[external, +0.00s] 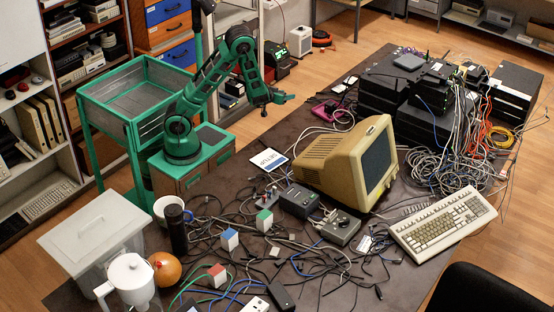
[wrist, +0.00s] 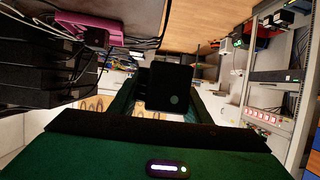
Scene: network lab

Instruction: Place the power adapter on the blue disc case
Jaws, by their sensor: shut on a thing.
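My gripper (external: 274,97) is raised above the floor side of the table, beyond its left edge, in the external view. In the wrist view it is shut on a black block with a pale round mark, which looks like the power adapter (wrist: 172,85). The adapter is too small to make out in the external view. A flat blue-and-white case marked SETUP, which looks like the blue disc case (external: 262,161), lies on the table left of the beige monitor. Nothing rests on it. My gripper is well above and behind it, apart from it.
The beige monitor (external: 350,160) stands just right of the case. Grey boxes (external: 299,199) and tangled cables lie in front of it. A magenta device (external: 325,111) lies behind, near the table edge; it also shows in the wrist view (wrist: 92,27). Black equipment stacks (external: 385,92) stand at the back right.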

